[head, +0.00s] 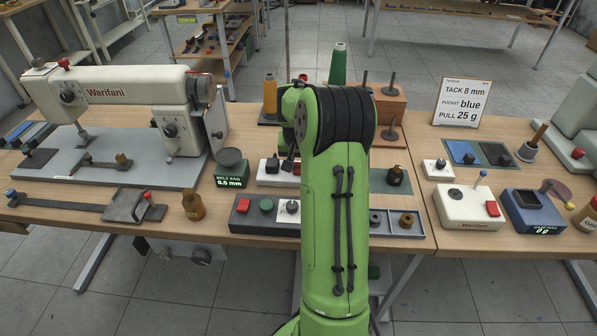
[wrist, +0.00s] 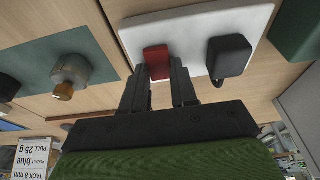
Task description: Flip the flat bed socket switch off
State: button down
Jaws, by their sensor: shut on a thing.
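The flat bed socket is a white plate (wrist: 190,30) with a red rocker switch (wrist: 156,61) and a black plug (wrist: 229,56) beside it. In the head view the white plate (head: 268,180) lies on the table, partly behind my green arm, with the black plug (head: 272,165) at its left. My gripper (wrist: 158,84) has one finger on either side of the red switch and is shut on it. The contact at the fingertips is partly hidden. In the head view my gripper is mostly hidden behind the arm.
A grey control box (head: 242,221) with coloured buttons lies in front of the socket. The sewing machine (head: 120,98) stands far left.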

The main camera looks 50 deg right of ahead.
jog(key=shift+s+a+t+h+b, duration=0.15)
jog(key=shift+t+h+b, duration=0.3)
jog(key=shift+b, duration=0.5)
jog(key=c, duration=0.9)
grip_release()
jog(key=p+v, duration=0.5)
jog(key=v, duration=1)
jog(key=shift+a+r+p, duration=0.15)
jog(key=shift+r+p, duration=0.15)
jog(key=shift+r, duration=0.05)
